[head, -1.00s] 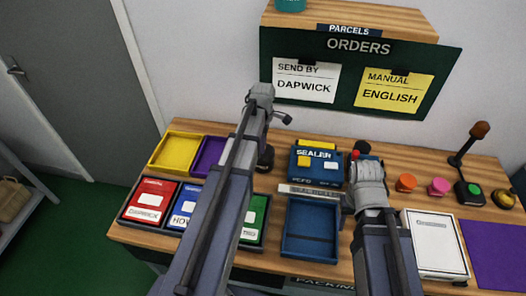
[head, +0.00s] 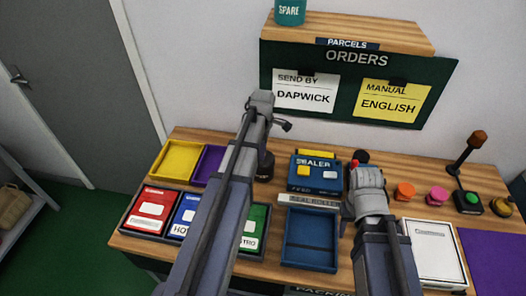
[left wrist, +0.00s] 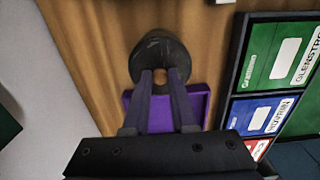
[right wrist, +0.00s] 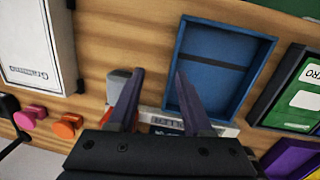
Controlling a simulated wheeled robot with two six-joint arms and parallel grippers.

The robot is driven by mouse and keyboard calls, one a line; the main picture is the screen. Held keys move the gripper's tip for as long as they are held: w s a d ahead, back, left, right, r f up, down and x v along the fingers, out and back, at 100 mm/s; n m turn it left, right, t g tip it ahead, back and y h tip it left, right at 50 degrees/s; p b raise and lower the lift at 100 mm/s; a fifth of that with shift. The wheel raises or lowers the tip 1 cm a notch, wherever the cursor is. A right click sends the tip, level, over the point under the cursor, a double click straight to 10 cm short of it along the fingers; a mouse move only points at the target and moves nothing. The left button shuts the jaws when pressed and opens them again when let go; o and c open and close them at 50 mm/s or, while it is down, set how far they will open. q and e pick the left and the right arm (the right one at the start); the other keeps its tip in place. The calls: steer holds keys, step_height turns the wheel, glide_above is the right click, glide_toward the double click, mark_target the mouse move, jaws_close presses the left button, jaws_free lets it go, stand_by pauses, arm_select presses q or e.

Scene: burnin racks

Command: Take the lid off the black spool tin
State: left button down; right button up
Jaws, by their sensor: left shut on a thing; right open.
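The black spool tin (head: 265,168) stands on the wooden table behind my left forearm in the head view, partly hidden. The left wrist view shows its round black top (left wrist: 158,52) from above. My left gripper (left wrist: 172,76) is shut on the small brownish knob of the lid, with its fingers at the edge of the black disc in that view. Whether the lid is seated or raised I cannot tell. My right gripper (right wrist: 156,74) is open and empty, above the table beside the blue tray (right wrist: 262,70).
A yellow tray (head: 177,160) and a purple tray (left wrist: 200,102) lie near the tin. Red, blue and green boxes sit in a dark rack (head: 128,222). The blue sealer (head: 314,184) stands to the right of the tin, with orange (head: 405,190) and pink knobs beyond.

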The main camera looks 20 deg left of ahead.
arm_select(q)
step_height(320, 180, up, 8)
steer(key=p, duration=0.7)
steer(key=shift+r+p, duration=0.25)
steer(key=shift+p, duration=0.05)
step_height(320, 180, down, 3)
steer(key=b, duration=0.3)
steer(key=shift+r, duration=0.15)
steer(key=shift+d, duration=0.1)
